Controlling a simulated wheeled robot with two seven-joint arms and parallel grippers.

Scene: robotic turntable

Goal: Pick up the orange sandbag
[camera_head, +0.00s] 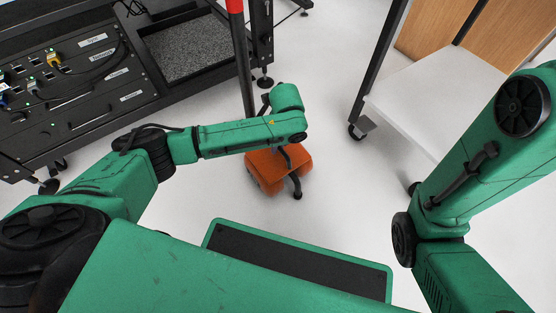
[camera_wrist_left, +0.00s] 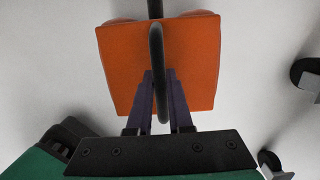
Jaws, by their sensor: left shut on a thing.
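The orange sandbag (camera_head: 265,172) lies low near the floor at the centre of the head view, partly covered by my left forearm. In the left wrist view the orange sandbag (camera_wrist_left: 120,65) fills the upper middle, with a black loop handle (camera_wrist_left: 155,40) over it. My left gripper (camera_wrist_left: 162,78) has its two purple fingers shut on this handle. In the head view its fingers are mostly hidden behind my wrist. I cannot tell whether the bag is clear of its support. My right arm shows at the right, but its gripper is out of view.
A black pole with a red top (camera_head: 236,60) rises behind the sandbag, close to my left arm. A black equipment rack (camera_head: 85,85) with cables stands at the left. A white-shelved wheeled cart (camera_head: 415,100) stands at the right. Pale floor between them is open.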

